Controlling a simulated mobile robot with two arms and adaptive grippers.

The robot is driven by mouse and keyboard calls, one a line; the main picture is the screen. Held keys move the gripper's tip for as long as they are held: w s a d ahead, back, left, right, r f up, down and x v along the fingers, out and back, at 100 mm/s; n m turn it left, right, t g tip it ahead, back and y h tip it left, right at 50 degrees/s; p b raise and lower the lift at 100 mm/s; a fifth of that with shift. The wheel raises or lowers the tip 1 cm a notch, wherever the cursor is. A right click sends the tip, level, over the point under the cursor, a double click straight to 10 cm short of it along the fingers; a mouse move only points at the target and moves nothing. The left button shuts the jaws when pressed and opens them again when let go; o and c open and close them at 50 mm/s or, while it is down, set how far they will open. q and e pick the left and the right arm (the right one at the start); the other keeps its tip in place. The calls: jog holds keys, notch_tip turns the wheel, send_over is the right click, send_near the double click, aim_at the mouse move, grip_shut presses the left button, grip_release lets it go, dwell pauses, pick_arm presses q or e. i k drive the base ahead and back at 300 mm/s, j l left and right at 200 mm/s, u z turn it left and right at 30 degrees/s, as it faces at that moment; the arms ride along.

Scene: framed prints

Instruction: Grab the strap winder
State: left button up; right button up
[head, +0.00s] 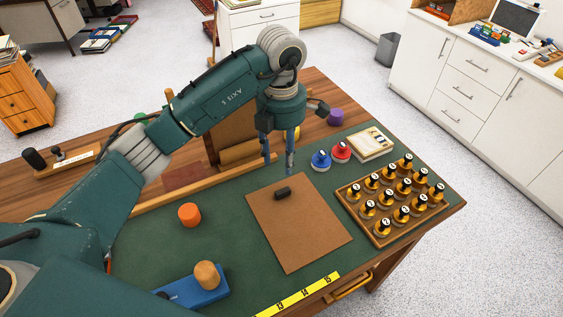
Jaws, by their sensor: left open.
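I cannot tell for sure which thing is the strap winder. A small dark cylinder (282,193) lies on its side on a brown board (300,235) on the green desk mat. My left gripper (278,158) points down, open and empty, with its two fingers apart. In the picture it is just above and behind the dark cylinder, not touching it. A wooden piece with a tan roll (240,152) stands behind the gripper, partly hidden by my left arm. My right gripper is not in view.
Right of the board is a tray (382,238) of numbered, black-topped pieces. Blue (321,160) and red (341,151) knobbed pieces stand behind it, near a cream pad (371,145). An orange cylinder (189,214), blue block (200,292) and yellow ruler (300,296) lie left and in front.

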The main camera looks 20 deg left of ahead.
aim_at(209, 284)
jog(key=k+l, duration=0.2)
jog(key=k, duration=0.3)
jog(key=k+l, duration=0.2)
jog(key=k, duration=0.25)
jog(key=k+l, duration=0.2)
jog(key=k, duration=0.3)
